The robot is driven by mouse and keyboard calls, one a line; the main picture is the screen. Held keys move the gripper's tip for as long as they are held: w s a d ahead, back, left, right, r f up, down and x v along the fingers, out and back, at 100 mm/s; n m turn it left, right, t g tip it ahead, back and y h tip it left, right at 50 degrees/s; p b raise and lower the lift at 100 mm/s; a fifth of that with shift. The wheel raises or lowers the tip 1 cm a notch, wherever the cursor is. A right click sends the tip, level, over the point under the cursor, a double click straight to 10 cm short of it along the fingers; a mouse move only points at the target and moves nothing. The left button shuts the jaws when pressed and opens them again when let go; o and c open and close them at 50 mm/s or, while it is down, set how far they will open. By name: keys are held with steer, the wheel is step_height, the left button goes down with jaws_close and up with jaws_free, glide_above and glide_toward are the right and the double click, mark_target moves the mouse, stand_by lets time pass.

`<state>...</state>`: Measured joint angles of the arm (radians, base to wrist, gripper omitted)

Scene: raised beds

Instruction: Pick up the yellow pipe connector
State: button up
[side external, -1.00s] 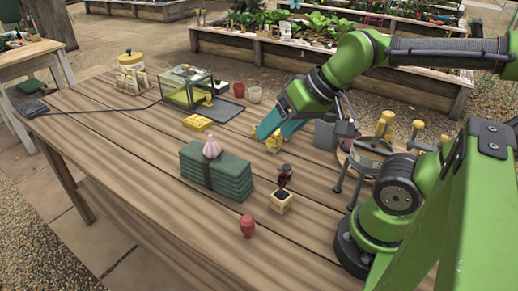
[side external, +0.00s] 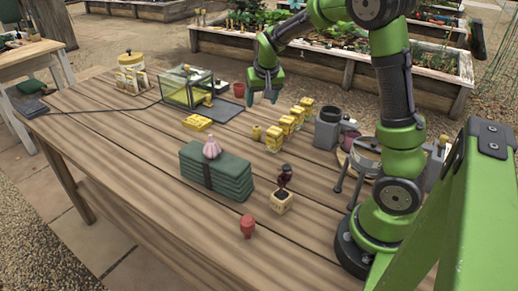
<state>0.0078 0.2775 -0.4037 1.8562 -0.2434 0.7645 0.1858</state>
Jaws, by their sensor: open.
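A small yellow piece (side external: 256,132), which may be the pipe connector, stands on the table at the front-left end of a row of yellow-topped jars (side external: 274,138). It is too small to make out its shape. My gripper (side external: 262,99) is open, pointing down, above the table behind and a little right of the small yellow piece, and apart from it. I see nothing held between the fingers.
A flat yellow block (side external: 197,122) lies left, near a clear-walled box (side external: 186,87). A green stack (side external: 216,172) with a pink bulb, a small potted figure (side external: 282,200) and a red object (side external: 247,227) stand in front. A grey container (side external: 328,130) stands right. The front-left table is clear.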

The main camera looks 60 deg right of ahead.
mark_target(257, 127)
steer(key=x, duration=1.5)
steer(key=shift+s+a+f, duration=0.1)
steer(key=shift+f, duration=0.05)
